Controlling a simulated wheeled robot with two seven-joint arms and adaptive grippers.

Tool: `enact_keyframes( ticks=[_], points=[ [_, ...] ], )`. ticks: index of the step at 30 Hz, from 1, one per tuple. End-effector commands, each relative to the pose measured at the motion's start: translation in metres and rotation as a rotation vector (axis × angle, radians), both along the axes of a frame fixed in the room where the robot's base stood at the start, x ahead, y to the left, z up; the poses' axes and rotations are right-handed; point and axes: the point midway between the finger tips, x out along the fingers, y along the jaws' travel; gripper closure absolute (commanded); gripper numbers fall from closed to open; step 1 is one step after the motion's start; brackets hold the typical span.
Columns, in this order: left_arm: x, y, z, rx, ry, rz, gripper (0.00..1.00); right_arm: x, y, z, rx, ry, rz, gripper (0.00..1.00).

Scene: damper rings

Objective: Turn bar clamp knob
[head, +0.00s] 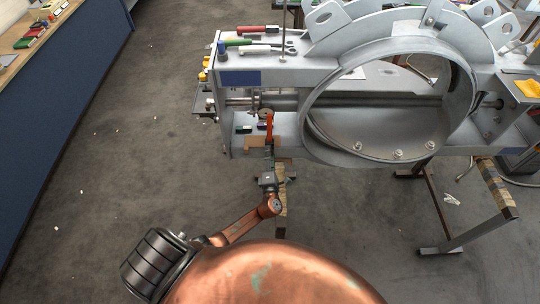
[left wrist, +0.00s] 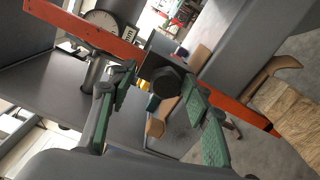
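The orange bar clamp (head: 269,127) hangs at the left part of the grey metal frame. In the left wrist view its orange bar (left wrist: 85,32) runs diagonally across the picture, and its dark faceted knob (left wrist: 168,83) is near the middle. My left gripper (head: 269,157) is just below the clamp in the head view. In the left wrist view the green-padded fingers of this gripper (left wrist: 160,82) are spread, one to each side of the knob, with visible gaps. I cannot tell how far the tips reach past the knob. My right gripper is not in view.
The grey damper frame (head: 265,78) with its large ring (head: 310,115) stands close around the clamp. Pens and tools (head: 262,50) lie on its top. A round gauge (left wrist: 101,22) is beside the orange bar. A blue-sided bench (head: 75,95) is at far left, with clear floor between.

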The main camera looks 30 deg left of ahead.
Motion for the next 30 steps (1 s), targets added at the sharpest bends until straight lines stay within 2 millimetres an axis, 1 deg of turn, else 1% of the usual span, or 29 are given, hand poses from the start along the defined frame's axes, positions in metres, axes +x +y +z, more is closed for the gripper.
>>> enact_keyframes(
  ticks=[9,24,30],
  points=[
    [-0.003,-0.001,-0.002,-0.004,0.004,0.001,0.55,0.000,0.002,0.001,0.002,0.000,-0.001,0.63],
    [-0.018,-0.009,-0.003,-0.005,0.005,0.002,0.55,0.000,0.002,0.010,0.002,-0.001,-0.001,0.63],
    [-0.019,-0.010,-0.003,-0.005,0.005,0.002,0.55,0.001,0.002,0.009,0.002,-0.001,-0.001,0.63]
  ],
)
